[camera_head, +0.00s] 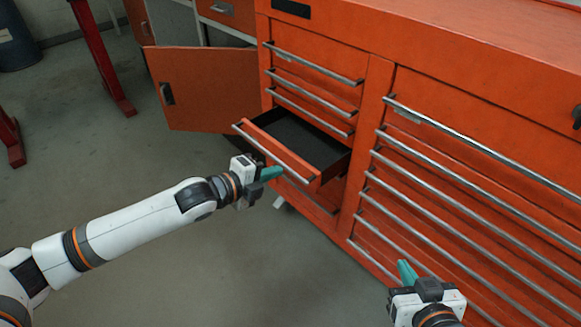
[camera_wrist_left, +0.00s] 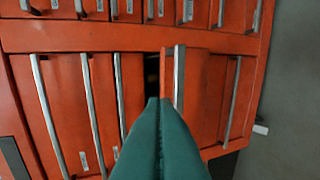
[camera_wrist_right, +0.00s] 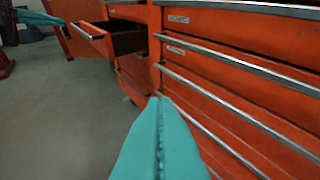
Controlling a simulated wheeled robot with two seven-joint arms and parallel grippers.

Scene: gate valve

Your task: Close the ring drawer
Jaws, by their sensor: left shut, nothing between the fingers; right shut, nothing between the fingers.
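The open drawer (camera_head: 285,152) is orange with a dark, empty-looking interior and a long silver bar handle. It sticks out of the left stack of the orange tool cabinet (camera_head: 377,95). It also shows in the right wrist view (camera_wrist_right: 95,40) and, from the front, in the left wrist view (camera_wrist_left: 190,85). My left gripper (camera_head: 271,173) is shut and empty, just in front of the drawer's front near its handle; I cannot tell whether it touches. My right gripper (camera_head: 407,272) is shut and empty, low in front of the right stack of drawers, away from the open drawer.
An orange cabinet door (camera_head: 205,90) stands open left of the drawer. Shut drawers with silver handles (camera_head: 470,190) fill the right stack. Red posts (camera_head: 100,60) and a dark barrel (camera_head: 17,40) stand at the far left. The grey floor (camera_head: 250,270) in front is clear.

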